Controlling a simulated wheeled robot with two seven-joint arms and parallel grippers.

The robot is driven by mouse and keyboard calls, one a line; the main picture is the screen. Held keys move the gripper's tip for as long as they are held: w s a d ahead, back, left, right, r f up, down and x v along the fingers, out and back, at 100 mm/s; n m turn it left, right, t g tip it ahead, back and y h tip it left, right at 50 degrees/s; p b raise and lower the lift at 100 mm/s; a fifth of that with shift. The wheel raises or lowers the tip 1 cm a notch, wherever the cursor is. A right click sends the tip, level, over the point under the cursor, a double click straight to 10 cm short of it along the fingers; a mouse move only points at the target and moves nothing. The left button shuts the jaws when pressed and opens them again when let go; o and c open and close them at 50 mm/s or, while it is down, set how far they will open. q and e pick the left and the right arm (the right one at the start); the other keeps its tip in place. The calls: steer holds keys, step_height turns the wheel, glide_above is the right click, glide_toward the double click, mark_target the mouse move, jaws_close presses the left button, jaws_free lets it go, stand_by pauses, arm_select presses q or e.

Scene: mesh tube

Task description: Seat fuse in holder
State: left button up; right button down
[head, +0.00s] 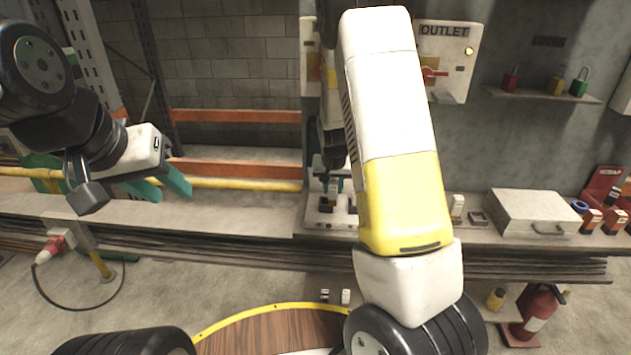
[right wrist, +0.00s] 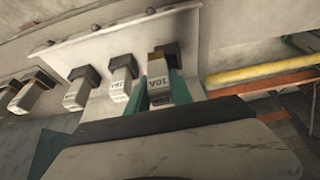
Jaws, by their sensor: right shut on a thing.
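In the right wrist view, a pale fuse (right wrist: 159,82) with dark print stands between the teal fingers of my right gripper (right wrist: 163,92), which is shut on it. The fuse's far end meets a dark block (right wrist: 168,50) on a pale metal holder strip (right wrist: 122,36); I cannot tell how deep it sits. Similar pale fuses (right wrist: 121,82) with dark blocks stand in a row to its left. In the head view, my right gripper (head: 333,184) is small and partly hidden by my right arm, at the bench unit. My left gripper (head: 166,187) is open and empty, apart from it.
A pale case (head: 540,212) lies on the bench right of my arm. An outlet panel (head: 447,55) hangs behind, with padlocks (head: 556,84) on a shelf. A yellow pipe (head: 245,185) runs along the left.

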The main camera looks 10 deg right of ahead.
steer(key=shift+w+a+f, duration=0.3)
steer(key=shift+w+f, duration=0.55)
steer(key=shift+f, duration=0.15)
steer(key=shift+w+a+f, duration=0.25)
steer(key=shift+w+f, duration=0.6)
steer(key=shift+f, duration=0.1)
steer(key=shift+f, duration=0.1)
steer(key=c, duration=1.1)
jaws_free()
